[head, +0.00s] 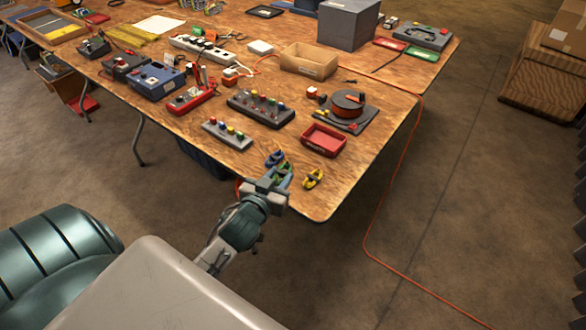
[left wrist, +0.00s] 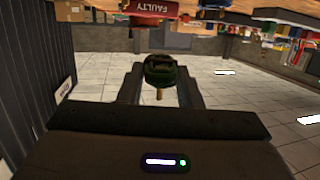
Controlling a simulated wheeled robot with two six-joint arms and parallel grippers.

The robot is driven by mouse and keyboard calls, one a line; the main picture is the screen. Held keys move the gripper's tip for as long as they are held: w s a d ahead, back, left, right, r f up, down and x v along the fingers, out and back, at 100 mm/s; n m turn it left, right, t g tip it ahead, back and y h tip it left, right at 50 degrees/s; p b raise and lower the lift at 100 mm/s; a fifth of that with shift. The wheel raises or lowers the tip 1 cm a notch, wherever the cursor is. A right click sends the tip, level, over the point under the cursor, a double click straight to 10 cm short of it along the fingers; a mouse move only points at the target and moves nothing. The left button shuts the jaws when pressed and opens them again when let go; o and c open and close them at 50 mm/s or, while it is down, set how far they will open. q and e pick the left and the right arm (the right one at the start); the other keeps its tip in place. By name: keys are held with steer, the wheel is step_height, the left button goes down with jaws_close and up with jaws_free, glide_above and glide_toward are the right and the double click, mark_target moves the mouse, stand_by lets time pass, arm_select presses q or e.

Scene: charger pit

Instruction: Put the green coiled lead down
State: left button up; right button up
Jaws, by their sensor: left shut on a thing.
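The green coiled lead (head: 285,169) is between the fingers of my left gripper (head: 279,178), near the front corner of the wooden table. In the left wrist view the lead (left wrist: 160,70) shows dark green between the two fingertips (left wrist: 160,84), which are shut on it. I cannot tell whether the lead touches the tabletop. A blue coiled lead (head: 273,158) lies just behind it, and a yellow coiled lead (head: 314,178) lies to its right. My right gripper is in neither view.
A red tray (head: 323,140) stands behind the yellow lead; its "FAULTY" label shows in the left wrist view (left wrist: 150,7). A grey strip with coloured knobs (head: 227,135) and a cable reel (head: 347,107) stand further back. Bare tabletop (head: 345,175) lies right of the yellow lead.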

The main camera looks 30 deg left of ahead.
arm_select(q)
steer(key=s+a+f+m+h, duration=0.2)
steer(key=s+a+f+h, duration=0.1)
steer(key=s+a, duration=0.2)
steer(key=shift+s+f+m+h, duration=0.35)
steer(key=shift+s+m+h, duration=0.05)
steer(key=shift+s, duration=0.2)
steer(key=shift+a, duration=0.1)
steer(key=shift+w, duration=0.1)
